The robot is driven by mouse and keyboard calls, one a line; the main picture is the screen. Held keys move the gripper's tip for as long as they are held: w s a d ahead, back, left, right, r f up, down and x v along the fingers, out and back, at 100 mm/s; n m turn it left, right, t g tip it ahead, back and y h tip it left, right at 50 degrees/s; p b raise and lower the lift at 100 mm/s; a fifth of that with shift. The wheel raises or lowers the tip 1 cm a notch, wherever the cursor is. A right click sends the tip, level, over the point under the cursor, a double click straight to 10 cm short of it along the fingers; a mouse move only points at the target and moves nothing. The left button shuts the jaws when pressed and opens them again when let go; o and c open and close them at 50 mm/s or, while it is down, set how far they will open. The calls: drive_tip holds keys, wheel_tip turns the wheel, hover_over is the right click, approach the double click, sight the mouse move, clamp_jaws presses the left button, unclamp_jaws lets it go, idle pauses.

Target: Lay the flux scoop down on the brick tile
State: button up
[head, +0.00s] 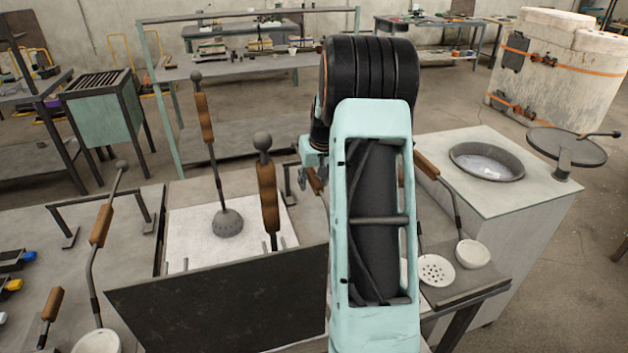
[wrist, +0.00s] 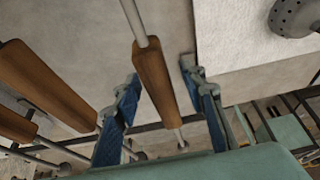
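My gripper (wrist: 159,73) is open in the wrist view, its two blue fingers on either side of a brown wooden handle (wrist: 153,75) on a grey rod. A gap shows on the handle's right side; on the left I cannot tell whether it touches. The head of this tool is out of the wrist view, so I cannot tell whether it is the flux scoop. A small white cup (head: 472,252) and a perforated white skimmer (head: 436,270) sit at the right. A pale tile (head: 185,240), possibly the brick tile, lies left of my arm.
A perforated bell tool (head: 228,222) stands on the pale tile. A dark upright panel (head: 220,310) stands in front. Another brown-handled tool (head: 267,190) rises behind it. A round basin (head: 487,162) is at the right. Other handles (wrist: 45,85) crowd the gripper's left.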

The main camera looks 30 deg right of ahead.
drive_tip(key=v, duration=1.2)
drive_tip(key=shift+w, duration=0.1)
wheel_tip(320, 180, up, 7)
drive_tip(key=p, duration=0.5)
drive_tip(key=shift+r, duration=0.1)
